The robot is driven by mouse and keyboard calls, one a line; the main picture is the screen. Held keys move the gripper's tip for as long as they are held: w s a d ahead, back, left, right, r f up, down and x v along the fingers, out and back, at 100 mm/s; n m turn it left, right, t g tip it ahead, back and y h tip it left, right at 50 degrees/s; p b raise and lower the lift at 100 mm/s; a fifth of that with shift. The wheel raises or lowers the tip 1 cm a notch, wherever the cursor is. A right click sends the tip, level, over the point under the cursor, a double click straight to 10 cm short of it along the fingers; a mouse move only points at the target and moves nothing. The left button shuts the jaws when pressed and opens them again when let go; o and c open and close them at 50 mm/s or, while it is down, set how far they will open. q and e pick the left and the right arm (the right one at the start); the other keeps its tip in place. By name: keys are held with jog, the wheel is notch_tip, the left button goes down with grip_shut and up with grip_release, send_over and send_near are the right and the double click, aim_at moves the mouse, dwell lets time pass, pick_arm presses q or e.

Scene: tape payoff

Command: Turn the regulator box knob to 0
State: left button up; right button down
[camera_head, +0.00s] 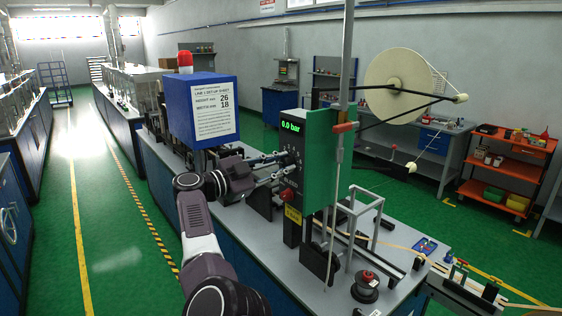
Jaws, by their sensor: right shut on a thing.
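The regulator box (320,150) is a green and black unit on the bench, and its display (290,127) reads 0.0 bar. My right gripper (284,166) reaches in from the left to the box's dark front face. Its fingers are shut on the regulator knob, which they mostly hide, so its pointer and scale cannot be read. My left gripper is out of view.
A blue box (203,110) with a red lamp and a set-up sheet stands just behind my right gripper. A red button and a yellow label (293,214) sit lower on the front. A tape reel (398,85) hangs at the right. The green floor at the left is clear.

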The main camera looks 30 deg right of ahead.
jog(key=shift+r+n, duration=0.3)
jog(key=shift+n, duration=0.5)
jog(key=c, duration=1.9)
grip_release()
jog(key=shift+c, duration=0.2)
jog(key=shift+o, duration=1.3)
jog(key=shift+d+f, duration=0.2)
jog(key=shift+f, duration=0.05)
